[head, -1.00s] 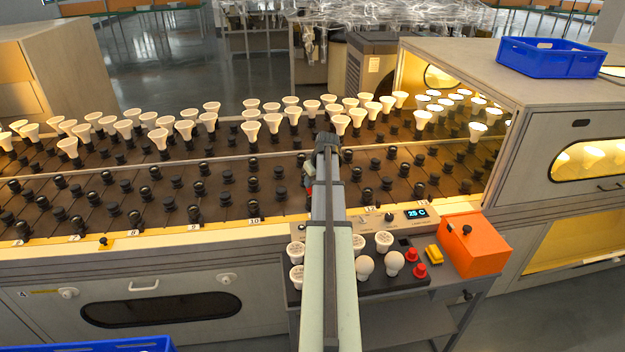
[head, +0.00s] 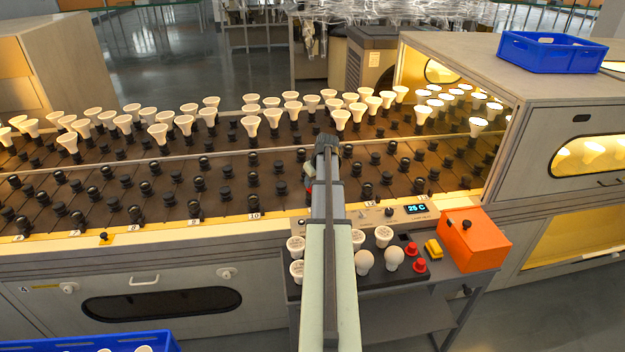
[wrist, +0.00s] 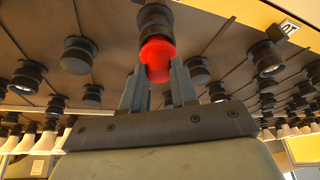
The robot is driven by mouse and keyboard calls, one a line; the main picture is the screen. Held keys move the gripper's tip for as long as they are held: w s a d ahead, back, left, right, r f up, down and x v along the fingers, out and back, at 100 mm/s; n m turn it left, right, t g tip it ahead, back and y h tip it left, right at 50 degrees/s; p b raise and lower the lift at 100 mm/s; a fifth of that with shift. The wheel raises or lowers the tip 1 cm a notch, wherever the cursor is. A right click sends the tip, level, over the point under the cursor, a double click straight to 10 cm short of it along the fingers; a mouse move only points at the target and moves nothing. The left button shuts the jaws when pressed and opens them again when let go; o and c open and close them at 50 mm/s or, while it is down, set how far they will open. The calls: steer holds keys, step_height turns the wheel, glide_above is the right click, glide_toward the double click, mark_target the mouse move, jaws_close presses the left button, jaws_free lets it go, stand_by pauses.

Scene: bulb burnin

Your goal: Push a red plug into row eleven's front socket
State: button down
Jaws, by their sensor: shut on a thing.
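In the wrist view, my gripper (wrist: 158,82) is shut on a red plug (wrist: 157,52), with a finger on each side. The plug's far end meets or overlaps a black socket (wrist: 154,17) directly beyond it. I cannot tell whether it is in the socket or how deep. In the head view, my arm hides most of the gripper and that front socket; only a bit of red (head: 308,188) shows left of the arm. The row label 10 (head: 255,215) is just left of there. Two more red plugs (head: 419,265) are on the bench at the front.
Empty black sockets (wrist: 78,54) stand close on both sides of my gripper. White bulbs (head: 340,118) fill the back rows. The bench also has white bulbs, a yellow block (head: 433,248) and an orange box (head: 473,240). A blue crate (head: 552,54) sits on the cabinet at right.

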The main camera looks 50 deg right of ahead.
steer(key=shift+f, duration=0.3)
steer(key=c, duration=0.8)
jaws_free()
steer(key=shift+r, duration=0.1)
steer(key=v, duration=1.3)
steer(key=shift+s+r, duration=0.1)
steer(key=shift+r, duration=0.15)
